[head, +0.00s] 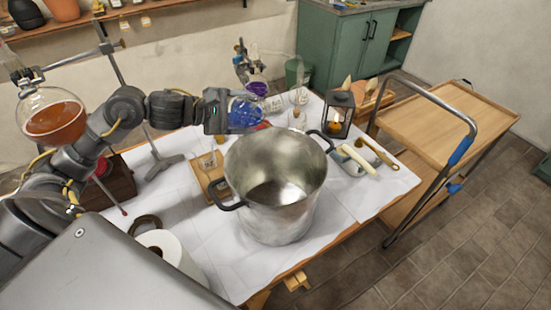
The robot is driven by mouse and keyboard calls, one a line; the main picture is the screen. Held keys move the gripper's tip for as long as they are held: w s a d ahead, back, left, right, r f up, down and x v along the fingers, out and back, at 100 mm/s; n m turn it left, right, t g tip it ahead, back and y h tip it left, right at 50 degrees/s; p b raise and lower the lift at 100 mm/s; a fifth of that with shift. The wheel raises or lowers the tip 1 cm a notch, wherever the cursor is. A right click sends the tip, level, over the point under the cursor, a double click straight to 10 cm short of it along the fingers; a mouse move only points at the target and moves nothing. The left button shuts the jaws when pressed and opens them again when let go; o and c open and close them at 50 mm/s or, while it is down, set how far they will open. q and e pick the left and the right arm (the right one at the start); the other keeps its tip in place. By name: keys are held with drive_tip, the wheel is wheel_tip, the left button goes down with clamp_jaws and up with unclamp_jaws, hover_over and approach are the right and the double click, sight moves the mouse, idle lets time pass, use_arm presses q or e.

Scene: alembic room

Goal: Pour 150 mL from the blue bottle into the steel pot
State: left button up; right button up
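The blue bottle (247,111) is clear with blue liquid in it and shows just behind the far left rim of the pot. My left gripper (232,110) comes in from the left and appears shut on it; the fingers are largely hidden. I cannot tell the bottle's exact tilt or where its mouth points. The steel pot (290,215) is large, open-topped and upright on the table, with black side handles. Its inside wall and part of its bottom show, and I see no blue liquid there. My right gripper is not in view.
The table (190,240) has a white cover. A round flask of amber liquid (55,118) hangs on a stand at left. A paper roll (165,245) is at front left; a lantern (338,113) stands behind the pot. A wooden cart (430,80) is at right.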

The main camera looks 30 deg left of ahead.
use_arm(q)
drive_tip(key=shift+w+r, duration=0.2)
drive_tip(key=shift+s+a+r+p, duration=0.15)
drive_tip(key=shift+r+p, duration=0.05)
drive_tip(key=shift+p, duration=0.25)
drive_tip(key=shift+w+m+y+p, duration=0.2)
drive_tip(key=shift+m+y+p, duration=0.1)
drive_tip(key=shift+s+a+r+p, duration=0.1)
drive_tip(key=shift+s+r+p, duration=0.05)
drive_tip(key=shift+r+p, duration=0.15)
drive_tip(key=shift+w+a, duration=0.1)
drive_tip(key=shift+w, duration=0.1)
drive_tip(key=shift+s+r+m+p, duration=0.1)
drive_tip(key=shift+s+m+p, duration=0.05)
drive_tip(key=shift+m+p, duration=0.2)
drive_tip(key=shift+y, duration=0.4)
